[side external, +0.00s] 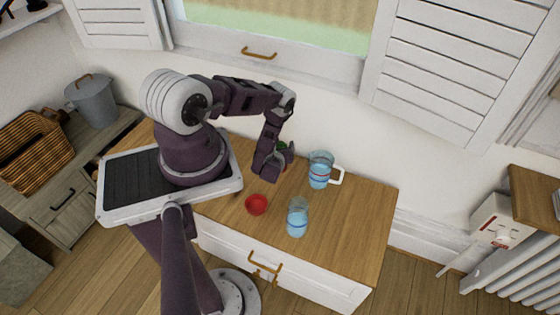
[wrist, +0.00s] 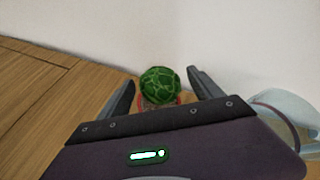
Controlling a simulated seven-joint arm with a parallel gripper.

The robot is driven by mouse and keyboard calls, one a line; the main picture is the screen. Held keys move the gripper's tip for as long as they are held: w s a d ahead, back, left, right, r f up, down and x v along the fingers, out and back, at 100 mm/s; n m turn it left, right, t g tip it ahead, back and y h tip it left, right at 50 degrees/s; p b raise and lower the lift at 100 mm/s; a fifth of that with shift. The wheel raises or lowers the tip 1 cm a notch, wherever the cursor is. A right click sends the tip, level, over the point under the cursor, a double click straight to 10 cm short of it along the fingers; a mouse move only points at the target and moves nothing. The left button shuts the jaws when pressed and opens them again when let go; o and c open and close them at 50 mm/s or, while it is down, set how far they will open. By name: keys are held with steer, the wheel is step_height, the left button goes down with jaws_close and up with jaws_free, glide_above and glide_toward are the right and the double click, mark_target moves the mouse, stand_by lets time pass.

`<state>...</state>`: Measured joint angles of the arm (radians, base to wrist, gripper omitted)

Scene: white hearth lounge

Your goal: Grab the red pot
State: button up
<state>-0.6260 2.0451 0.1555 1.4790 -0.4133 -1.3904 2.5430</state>
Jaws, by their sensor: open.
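A round green plant (wrist: 160,82), like a ball cactus, sits in what appears to be a small red pot (wrist: 179,99), of which only a bit of rim shows in the wrist view. In the side view the green top (side external: 281,146) peeks out behind my gripper (side external: 286,160), which hides most of the pot. My gripper (wrist: 161,77) is open, with one finger on each side of the plant in the wrist view. I cannot tell whether the fingers touch it. A separate small red bowl-like pot (side external: 256,204) stands on the wooden top, nearer the front edge.
A blue pitcher (side external: 320,170) with a white handle stands just right of my gripper. A blue glass (side external: 297,217) stands near the front of the cabinet top (side external: 355,215). The white wall is close behind the plant. The cabinet's right end is clear.

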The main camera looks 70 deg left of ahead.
steer(key=shift+w+a+f, duration=0.15)
steer(key=shift+w+a, duration=0.05)
steer(key=shift+a, duration=0.1)
jaws_close()
